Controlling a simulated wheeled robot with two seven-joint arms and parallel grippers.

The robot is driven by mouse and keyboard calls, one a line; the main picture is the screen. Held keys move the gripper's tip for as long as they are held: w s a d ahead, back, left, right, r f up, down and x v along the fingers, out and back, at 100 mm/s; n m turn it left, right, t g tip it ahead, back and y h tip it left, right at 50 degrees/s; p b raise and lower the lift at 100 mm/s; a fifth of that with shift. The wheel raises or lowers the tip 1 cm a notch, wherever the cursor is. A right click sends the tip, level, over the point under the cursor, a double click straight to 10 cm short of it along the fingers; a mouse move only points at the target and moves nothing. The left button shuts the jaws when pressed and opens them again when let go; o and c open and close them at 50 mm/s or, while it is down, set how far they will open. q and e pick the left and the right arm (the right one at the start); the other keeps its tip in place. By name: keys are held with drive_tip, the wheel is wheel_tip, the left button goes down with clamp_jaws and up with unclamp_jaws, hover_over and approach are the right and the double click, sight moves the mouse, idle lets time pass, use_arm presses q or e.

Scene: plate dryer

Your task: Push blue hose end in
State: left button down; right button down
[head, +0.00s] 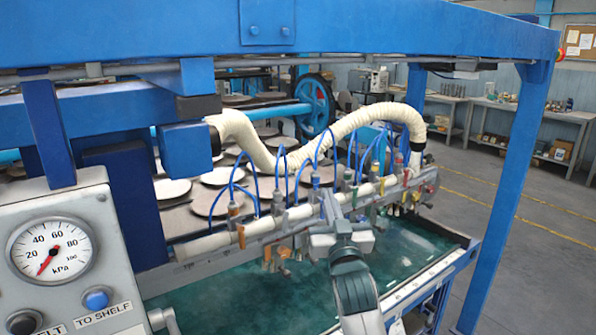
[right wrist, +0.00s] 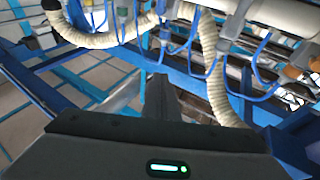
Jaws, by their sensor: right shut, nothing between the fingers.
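Several thin blue hoses (head: 231,187) loop along a pale manifold tube (head: 208,243) with small fittings. I cannot tell which hose end is loose. My right gripper (head: 328,207) reaches up from the bottom to the middle of the manifold, in front of the fittings. Its fingers are shut and empty. Whether they touch a fitting or hose is too small to tell. In the right wrist view the shut fingers (right wrist: 158,97) point away from the camera, with blue hoses (right wrist: 262,85) looping beyond them. My left gripper cannot be made out.
A thick cream corrugated hose (head: 345,125) arches over the manifold. A blue frame post (head: 510,190) stands at the right. A gauge panel (head: 85,190) fills the lower left. A green tray (head: 225,300) lies below the manifold. Round plates (head: 222,176) lie on racks behind.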

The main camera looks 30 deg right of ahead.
wheel_tip(320, 180, up, 4)
drive_tip(key=p, duration=0.5)
hover_over(316, 180)
drive_tip(key=s+a, duration=0.2)
drive_tip(key=s, duration=0.3)
drive_tip(key=shift+w+d+f, duration=0.1)
drive_tip(key=shift+w+f, duration=0.2)
drive_tip(key=shift+f, duration=0.25)
drive_tip(key=shift+w+d+f, duration=0.1)
drive_tip(key=shift+w+f, duration=0.15)
drive_tip(key=shift+f, duration=0.3)
drive_tip(key=shift+w+d+f+p, duration=0.1)
drive_tip(key=shift+w+f+p, duration=0.15)
drive_tip(key=shift+f, duration=0.15)
drive_tip(key=shift+w+d+f+p, duration=0.15)
drive_tip(key=shift+f+p, duration=0.1)
drive_tip(key=shift+f, duration=0.15)
drive_tip(key=shift+a+f, duration=0.1)
wheel_tip(316, 180, down, 3)
drive_tip(key=shift+r+b, duration=0.15)
drive_tip(key=shift+b, duration=1)
drive_tip(key=shift+s, duration=0.1)
drive_tip(key=shift+r, duration=0.1)
